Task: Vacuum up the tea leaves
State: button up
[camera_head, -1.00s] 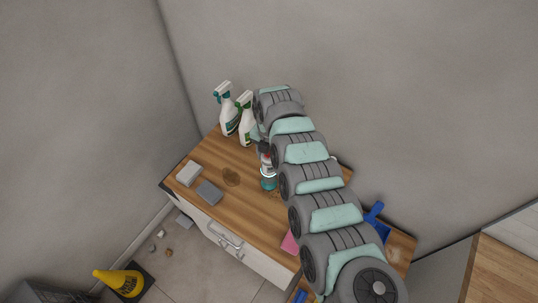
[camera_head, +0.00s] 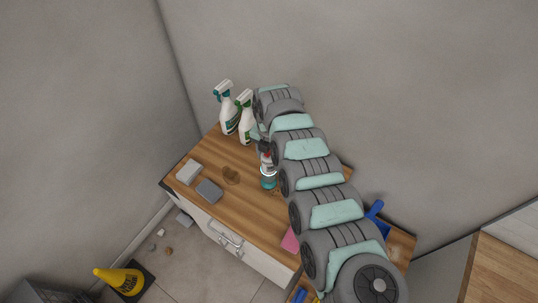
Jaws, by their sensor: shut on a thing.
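My gripper (camera_head: 264,146) is at the end of my arm, over the back half of the wooden counter (camera_head: 213,152), and mostly hidden by the arm. A round brown patch (camera_head: 231,175) lies on the counter left of the device. A few dark specks (camera_head: 277,191) show beside its lower end. I cannot tell for sure which are tea leaves.
Two spray bottles (camera_head: 228,114) (camera_head: 246,122) stand at the counter's back left. A pale block (camera_head: 189,172) and a grey block (camera_head: 209,191) lie near the front left edge. A pink item (camera_head: 290,241) and a blue dustpan-like item (camera_head: 376,214) are by my arm.

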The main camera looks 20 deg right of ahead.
jog(key=shift+r, duration=0.15)
jog(key=s+a+p, duration=0.1)
jog(key=p, duration=0.1)
jog(key=s+a+p, duration=0.1)
jog(key=a+p, duration=0.1)
jog(key=p, duration=0.1)
jog(key=shift+a, duration=0.1)
dwell(0.5)
jog(key=shift+s+p, duration=0.15)
jog(key=shift+p, duration=0.25)
jog(key=s+d+p, duration=0.2)
jog(key=p, duration=0.1)
jog(key=shift+s, duration=0.4)
dwell(0.7)
